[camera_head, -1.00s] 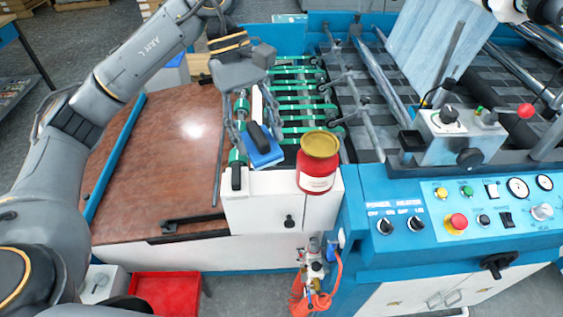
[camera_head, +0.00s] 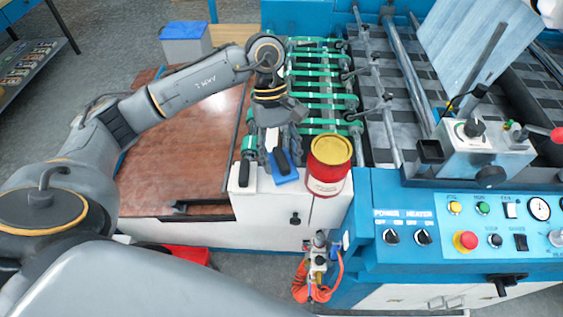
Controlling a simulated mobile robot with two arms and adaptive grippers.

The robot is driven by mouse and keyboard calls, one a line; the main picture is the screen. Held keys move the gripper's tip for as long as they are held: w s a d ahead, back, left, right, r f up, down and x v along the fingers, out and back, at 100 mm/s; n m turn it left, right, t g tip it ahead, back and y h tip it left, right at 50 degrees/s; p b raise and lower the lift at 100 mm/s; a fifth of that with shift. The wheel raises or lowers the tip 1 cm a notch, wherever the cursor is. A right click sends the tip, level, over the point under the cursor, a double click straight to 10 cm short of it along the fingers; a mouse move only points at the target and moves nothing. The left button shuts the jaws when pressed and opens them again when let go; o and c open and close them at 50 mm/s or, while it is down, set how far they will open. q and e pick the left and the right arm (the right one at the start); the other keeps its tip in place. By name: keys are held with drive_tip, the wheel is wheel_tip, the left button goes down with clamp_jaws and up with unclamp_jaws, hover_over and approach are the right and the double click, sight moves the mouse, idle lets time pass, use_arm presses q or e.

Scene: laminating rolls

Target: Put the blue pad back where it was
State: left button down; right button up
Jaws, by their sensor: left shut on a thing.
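The blue pad (camera_head: 287,179) has a dark handle-like part on top and is at the white front block (camera_head: 250,203) of the machine, just left of the red jar. My left gripper (camera_head: 281,155) points down from above and is shut on the pad. Its fingers hide part of the pad, and I cannot tell whether the pad touches the block. My right gripper is not in view.
A red jar with a yellow lid (camera_head: 327,165) stands close to the pad's right. A black handle (camera_head: 245,173) is to its left. Green rollers (camera_head: 320,98) lie behind, the brown board (camera_head: 190,130) left, and the blue control panel (camera_head: 470,225) right.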

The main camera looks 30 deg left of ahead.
sight(281, 169)
use_arm(q)
drive_tip(key=shift+f, duration=0.2)
drive_tip(key=shift+s+f, duration=0.1)
drive_tip(key=shift+f, duration=0.2)
wheel_tip(281, 169, down, 3)
drive_tip(key=shift+f+p, duration=0.1)
drive_tip(key=shift+p, duration=0.65)
drive_tip(key=shift+f+b, duration=0.2)
drive_tip(key=shift+b, duration=0.15)
drive_tip(key=c, duration=0.6)
unclamp_jaws()
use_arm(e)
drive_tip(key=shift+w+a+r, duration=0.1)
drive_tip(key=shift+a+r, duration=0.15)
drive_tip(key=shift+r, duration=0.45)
use_arm(q)
drive_tip(key=shift+r, duration=0.1)
